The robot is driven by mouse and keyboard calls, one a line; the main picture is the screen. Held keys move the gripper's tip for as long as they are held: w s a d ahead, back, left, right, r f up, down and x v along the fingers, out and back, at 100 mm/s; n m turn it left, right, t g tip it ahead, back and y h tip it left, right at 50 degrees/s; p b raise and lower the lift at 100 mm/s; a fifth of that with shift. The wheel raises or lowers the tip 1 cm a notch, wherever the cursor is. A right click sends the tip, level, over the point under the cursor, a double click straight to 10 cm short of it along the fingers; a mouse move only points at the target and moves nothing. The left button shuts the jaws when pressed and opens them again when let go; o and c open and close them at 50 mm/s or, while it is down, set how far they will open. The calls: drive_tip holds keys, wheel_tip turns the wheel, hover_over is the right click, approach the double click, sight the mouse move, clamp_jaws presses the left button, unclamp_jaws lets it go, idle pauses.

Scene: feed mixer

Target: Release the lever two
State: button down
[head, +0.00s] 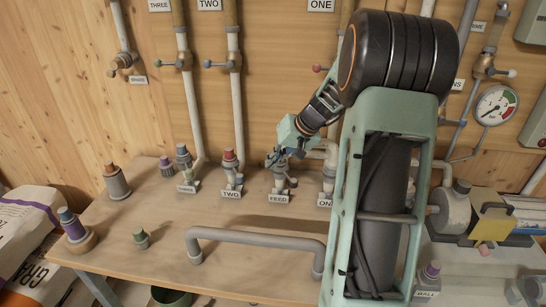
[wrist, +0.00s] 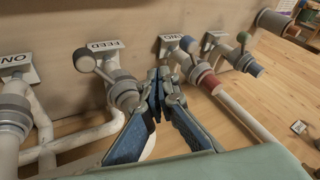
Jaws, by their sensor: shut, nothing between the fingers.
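The valve labelled TWO (head: 229,164) stands on the bench in the head view, with a reddish cap and a small grey ball-ended lever. In the wrist view its label (wrist: 172,39) appears upside down, with the grey ball of lever two (wrist: 187,43) beside it and a red band on the valve body (wrist: 208,82). My gripper (head: 274,158) is above the FEED valve (head: 279,182) in the head view. In the wrist view my gripper (wrist: 163,76) is shut and empty, between the FEED and TWO valves. Whether its fingertips touch lever two cannot be told.
The valves labelled THREE (head: 184,168) and ONE (head: 329,181) flank this row. A grey bent rail (head: 255,236) crosses the bench front. Wall pipes carry another TWO sign (head: 209,4) and a lever (head: 208,63).

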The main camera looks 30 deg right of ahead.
sight(237, 174)
drive_tip(key=w+a+f+p, duration=0.2)
drive_tip(key=w+a+f, duration=0.2)
drive_tip(key=a+f, duration=0.1)
drive_tip(key=shift+a+f, duration=0.2)
drive_tip(key=shift+f, duration=0.05)
drive_tip(key=shift+a, duration=0.1)
idle(0.3)
drive_tip(key=shift+s+a+b, duration=0.1)
drive_tip(key=shift+a+b, duration=0.15)
drive_tip(key=shift+b, duration=0.35)
